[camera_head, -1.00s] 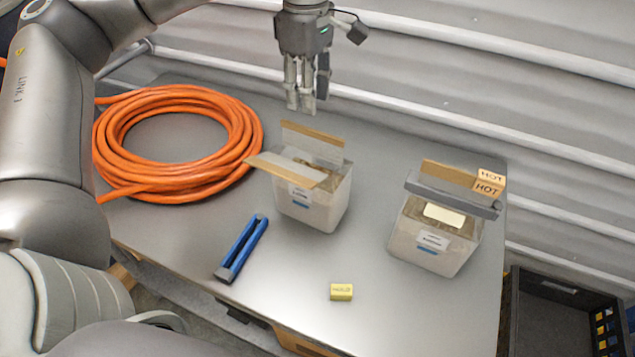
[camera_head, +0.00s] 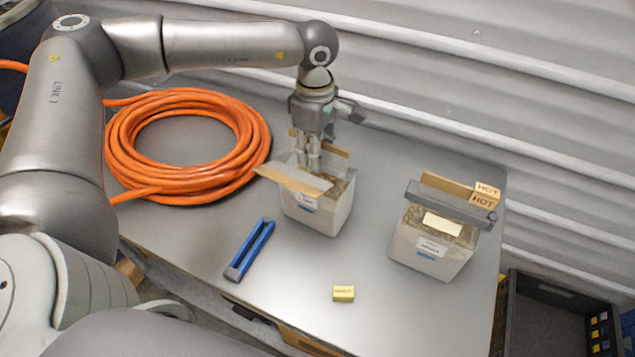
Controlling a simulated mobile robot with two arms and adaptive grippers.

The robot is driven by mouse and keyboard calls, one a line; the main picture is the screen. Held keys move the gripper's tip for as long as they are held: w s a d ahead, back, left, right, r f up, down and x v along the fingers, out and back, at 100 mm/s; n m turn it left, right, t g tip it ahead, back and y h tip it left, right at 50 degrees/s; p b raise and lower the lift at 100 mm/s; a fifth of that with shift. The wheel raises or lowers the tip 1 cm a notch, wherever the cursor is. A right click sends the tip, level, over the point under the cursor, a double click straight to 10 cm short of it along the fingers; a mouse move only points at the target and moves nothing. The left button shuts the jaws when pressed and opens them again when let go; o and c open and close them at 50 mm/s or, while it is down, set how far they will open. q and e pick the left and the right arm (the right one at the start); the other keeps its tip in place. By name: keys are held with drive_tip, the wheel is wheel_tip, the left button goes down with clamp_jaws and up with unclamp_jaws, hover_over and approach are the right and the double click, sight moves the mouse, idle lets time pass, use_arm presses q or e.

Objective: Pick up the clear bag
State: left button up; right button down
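Two pale, see-through box-shaped bags with labels stand on the grey table. The left bag (camera_head: 318,216) has its top open, with tan flaps at front and back. The right bag (camera_head: 428,252) has a dark grey bar across its top and a tan board behind it. My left gripper (camera_head: 308,166) points down at the mouth of the left bag, its fingertips between the flaps. The fingers look close together, but I cannot tell whether they hold anything. The front flap partly hides the tips. My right gripper is not in view.
A coil of orange hose (camera_head: 125,150) lies at the left of the table (camera_head: 400,315). A blue clip-like tool (camera_head: 249,249) and a small yellow block (camera_head: 343,294) lie in front. A dark crate (camera_head: 545,320) stands at lower right.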

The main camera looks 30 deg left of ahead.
use_arm(q)
drive_tip(key=shift+f, duration=0.1)
clamp_jaws()
drive_tip(key=shift+w+r, duration=0.15)
drive_tip(key=shift+r, duration=0.05)
